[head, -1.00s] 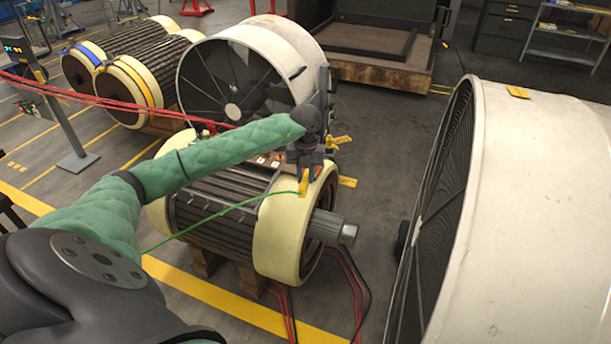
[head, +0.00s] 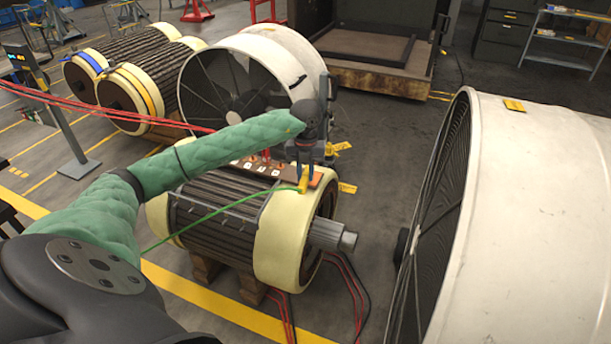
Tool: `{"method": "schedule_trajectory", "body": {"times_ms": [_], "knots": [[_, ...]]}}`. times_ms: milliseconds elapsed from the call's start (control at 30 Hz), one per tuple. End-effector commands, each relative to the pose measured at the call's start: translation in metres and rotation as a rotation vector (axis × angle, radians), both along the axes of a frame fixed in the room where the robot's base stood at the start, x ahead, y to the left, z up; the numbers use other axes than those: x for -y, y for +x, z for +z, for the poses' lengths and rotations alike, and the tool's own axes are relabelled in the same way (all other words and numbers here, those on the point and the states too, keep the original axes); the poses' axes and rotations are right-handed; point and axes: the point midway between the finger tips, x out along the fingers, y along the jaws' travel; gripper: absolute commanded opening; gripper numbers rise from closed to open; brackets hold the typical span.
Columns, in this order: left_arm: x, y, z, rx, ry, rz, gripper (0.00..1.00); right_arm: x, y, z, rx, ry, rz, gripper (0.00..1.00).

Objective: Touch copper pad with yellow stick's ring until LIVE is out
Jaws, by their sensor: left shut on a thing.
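My left gripper (head: 304,168) is shut on the yellow stick (head: 303,185), above the near right end of the rotor (head: 215,215). A green cable (head: 225,210) runs from the stick to the lower left. The stick's ring cannot be made out. A copper-coloured plate (head: 317,180) shows just right of the stick, at the end of a terminal strip (head: 262,168) with white labels. I cannot tell whether the stick touches it. A small display post (head: 22,55) stands at the far left; its text is too small to read. My right gripper is out of view.
A large white fan housing (head: 530,200) fills the right side. Another fan (head: 235,85) stands behind the rotor, with two more rotors (head: 130,95) at the back left. Red cables (head: 90,105) cross the left.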

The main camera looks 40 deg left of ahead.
Motion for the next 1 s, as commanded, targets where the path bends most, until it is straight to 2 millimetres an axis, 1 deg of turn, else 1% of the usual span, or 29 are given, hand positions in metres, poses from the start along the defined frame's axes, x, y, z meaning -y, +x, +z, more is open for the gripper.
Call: {"method": "schedule_trajectory", "body": {"times_ms": [33,1000], "knots": [[0.000,0.000,0.006,0.001,0.001,0.000,0.00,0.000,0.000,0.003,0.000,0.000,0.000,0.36],[0.000,0.000,0.068,0.001,0.000,0.000,0.00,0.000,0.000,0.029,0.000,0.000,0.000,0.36]]}}
